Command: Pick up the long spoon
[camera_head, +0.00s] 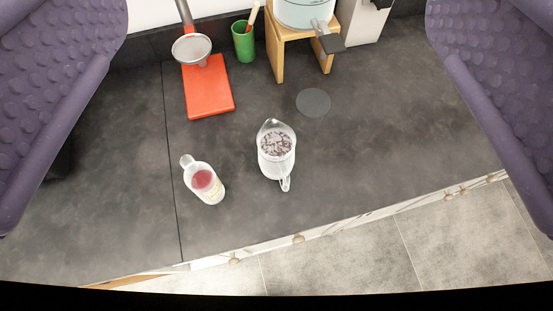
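My gripper (277,60) is open, its two purple fingers wide apart at the left and right edges, with nothing between them close up. I cannot clearly make out a long spoon. A green cup (243,44) at the back holds utensils (253,17): a pale stick-like handle and something red. Whether one of them is the long spoon I cannot tell. The cup stands upright on the dark counter (380,150), well beyond my gripper.
A glass jug of ice-like pieces (276,155) and a bottle with red contents (204,183) stand in front. A red board (208,90), a strainer (192,48), a wooden stand (276,55) and a pot (303,12) are behind. The counter's right side is clear.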

